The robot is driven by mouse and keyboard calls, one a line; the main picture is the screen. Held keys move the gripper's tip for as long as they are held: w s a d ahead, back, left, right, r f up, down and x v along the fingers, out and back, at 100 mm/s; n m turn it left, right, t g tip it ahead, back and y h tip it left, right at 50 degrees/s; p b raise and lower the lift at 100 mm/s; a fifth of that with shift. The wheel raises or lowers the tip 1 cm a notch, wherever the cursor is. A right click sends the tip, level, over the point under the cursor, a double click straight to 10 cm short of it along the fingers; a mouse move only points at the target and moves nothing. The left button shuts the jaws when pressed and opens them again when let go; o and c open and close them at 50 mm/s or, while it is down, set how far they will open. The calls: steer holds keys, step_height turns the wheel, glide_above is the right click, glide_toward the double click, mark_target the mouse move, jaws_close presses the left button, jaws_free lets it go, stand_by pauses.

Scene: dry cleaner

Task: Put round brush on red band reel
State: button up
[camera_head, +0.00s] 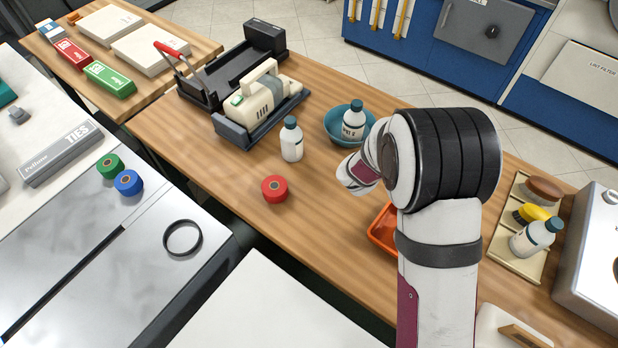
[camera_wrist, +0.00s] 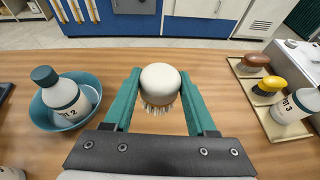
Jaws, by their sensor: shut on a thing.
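The round brush (camera_wrist: 160,86) has a cream domed top and pale bristles underneath. In the wrist view my gripper (camera_wrist: 160,95) is shut on it, one green finger on each side, and wooden table shows beneath. In the head view my arm hides the brush and the fingers. The red band reel (camera_head: 274,189) lies flat on the wooden table, left of my arm and in front of a white bottle (camera_head: 291,140). Its top is bare. The reel is not in the wrist view.
A teal bowl (camera_head: 334,123) with a bottle in it stands behind my wrist. An orange tray (camera_head: 381,232) sits partly behind my arm. A beige tray (camera_head: 521,259) with brushes and a bottle is at right. Green (camera_head: 109,165) and blue (camera_head: 128,182) reels lie at left.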

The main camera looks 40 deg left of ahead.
steer(key=s+a+r+n+y, duration=0.2)
steer(key=s+a+n+y, duration=0.2)
steer(key=s+a, duration=1)
glide_above(274, 187)
step_height(274, 187, down, 7)
steer(key=shift+d+r, duration=0.1)
steer(key=shift+r, duration=0.05)
step_height(274, 187, down, 4)
steer(key=shift+f, duration=0.1)
steer(key=shift+f, duration=0.15)
steer(key=o, duration=1.4)
